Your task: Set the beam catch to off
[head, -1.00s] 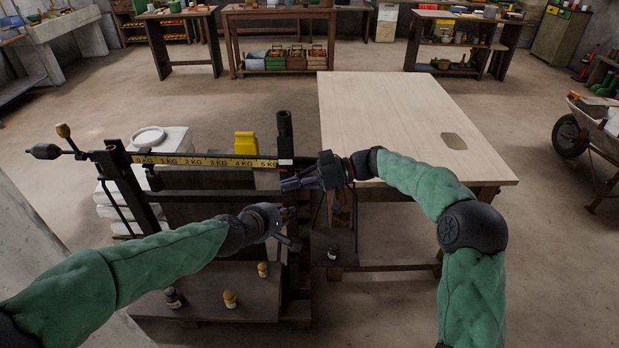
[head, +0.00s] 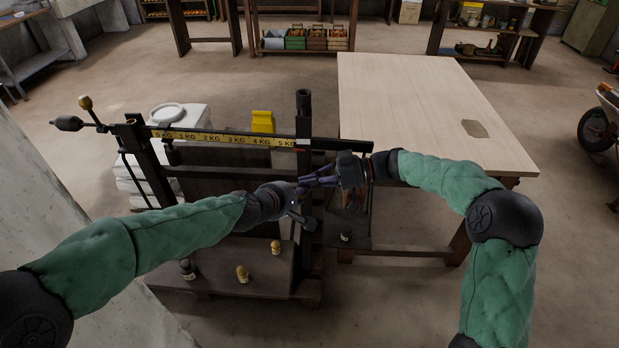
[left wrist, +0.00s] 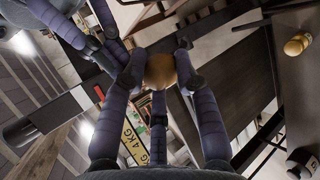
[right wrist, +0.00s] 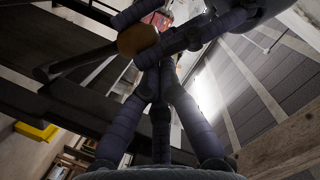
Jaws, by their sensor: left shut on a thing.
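The beam scale has a yellow graduated beam (head: 222,138) running to a dark post (head: 303,120) at its right end. My left gripper (head: 296,200) is in front of that post, low beside the beam's right end. In the left wrist view its fingers are closed around a round tan knob (left wrist: 160,71). The knob also shows in the right wrist view (right wrist: 137,39), on a dark rod; I take it for the beam catch's handle. My right gripper (head: 312,181) is just right of and behind the left; its fingers come together, apparently empty, close to the knob.
A pale wooden table (head: 430,100) stands behind on the right. Several small weights, one of them brass (head: 242,272), stand on the scale's dark platform (head: 215,282). White sacks or blocks (head: 185,130) are stacked behind the beam. Both hands are crowded together.

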